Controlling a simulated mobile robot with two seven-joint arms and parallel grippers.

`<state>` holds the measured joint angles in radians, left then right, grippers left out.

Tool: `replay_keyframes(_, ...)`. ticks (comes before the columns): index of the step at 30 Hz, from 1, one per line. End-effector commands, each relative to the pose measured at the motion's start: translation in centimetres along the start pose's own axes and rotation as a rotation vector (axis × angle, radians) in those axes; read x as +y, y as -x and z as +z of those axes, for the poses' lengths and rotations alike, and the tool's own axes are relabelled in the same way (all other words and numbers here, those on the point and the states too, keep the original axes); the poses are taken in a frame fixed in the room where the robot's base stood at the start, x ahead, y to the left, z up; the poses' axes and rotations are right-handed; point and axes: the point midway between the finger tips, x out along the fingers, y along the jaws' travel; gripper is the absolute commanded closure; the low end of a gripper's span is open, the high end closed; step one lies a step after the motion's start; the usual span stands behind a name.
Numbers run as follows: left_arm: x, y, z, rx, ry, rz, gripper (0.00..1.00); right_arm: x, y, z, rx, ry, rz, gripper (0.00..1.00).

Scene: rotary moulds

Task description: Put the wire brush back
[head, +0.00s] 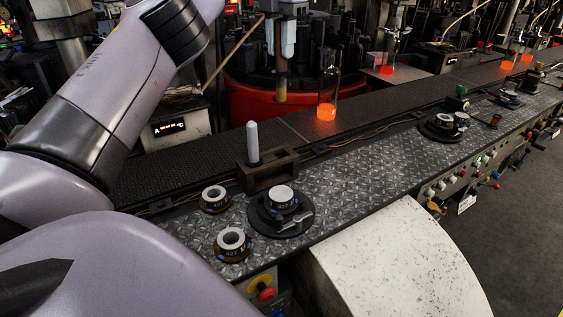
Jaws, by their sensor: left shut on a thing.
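My left gripper (280,48) hangs at the top centre, pointing down, with two pale fingers. It is shut on an upright brown thing with a tan lower end, which looks like the wire brush (281,82). The brush is in the air, in front of the dark machine and red ring in the picture. A dark brown open box-shaped holder (272,182) stands on the patterned metal deck, lower and a little left of the gripper. A pale round-topped rod (252,142) stands upright at its left part; the right part looks empty. My right gripper is not in view.
Two ring-shaped parts (231,240) and a round dark gauge stand (282,212) sit near the holder. A glowing bottle (327,105) stands on the dark conveyor (400,99) behind. The metal deck (370,165) is clear to the right, up to another dark stand (443,126).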

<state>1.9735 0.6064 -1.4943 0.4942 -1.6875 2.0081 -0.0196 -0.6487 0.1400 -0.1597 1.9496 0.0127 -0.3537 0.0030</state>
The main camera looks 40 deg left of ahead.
Motion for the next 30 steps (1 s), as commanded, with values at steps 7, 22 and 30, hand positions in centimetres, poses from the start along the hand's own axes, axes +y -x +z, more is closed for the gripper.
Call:
replay_keyframes(7, 0.1, -2.5, -0.1, 0.006, 0.005, -0.003, 1.00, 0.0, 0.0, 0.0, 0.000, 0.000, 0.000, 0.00)
replay_keyframes(22, 0.1, -13.8, -0.1, 0.005, 0.006, 0.001, 1.00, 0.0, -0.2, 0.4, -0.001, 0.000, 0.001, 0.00)
replay_keyframes(30, 0.1, -16.1, -0.1, 0.001, 0.006, -0.001, 1.00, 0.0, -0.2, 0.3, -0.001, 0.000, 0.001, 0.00)
